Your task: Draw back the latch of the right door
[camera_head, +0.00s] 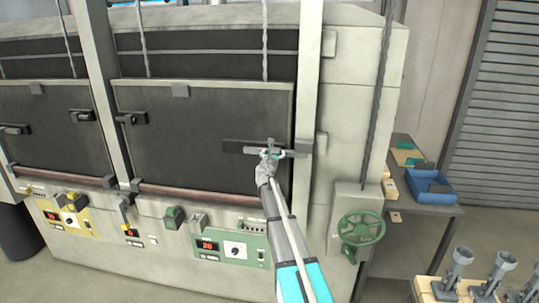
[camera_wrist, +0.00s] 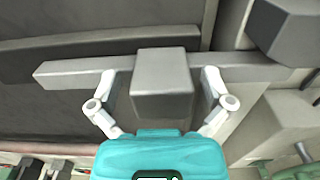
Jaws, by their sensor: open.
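The right door (camera_head: 190,130) is a dark panel, down in its opening in the pale furnace. Its latch (camera_head: 248,149) is a grey horizontal bar across the door's right edge, reaching the bracket (camera_head: 305,146) on the frame post. In the wrist view the latch bar (camera_wrist: 80,74) carries a square grey knob (camera_wrist: 162,75). My gripper (camera_head: 267,155) is at the knob with its jaws open. In the wrist view the fingers of my gripper (camera_wrist: 166,82) stand on either side of the knob, with a gap visible at each side. The knob's far side is hidden.
Below the door is a green control panel (camera_head: 240,246) with a display. A green handwheel (camera_head: 361,228) stands right of my arm. A side table (camera_head: 428,209) with a blue bin (camera_head: 431,188) is farther right. The left door (camera_head: 55,130) has its own latch.

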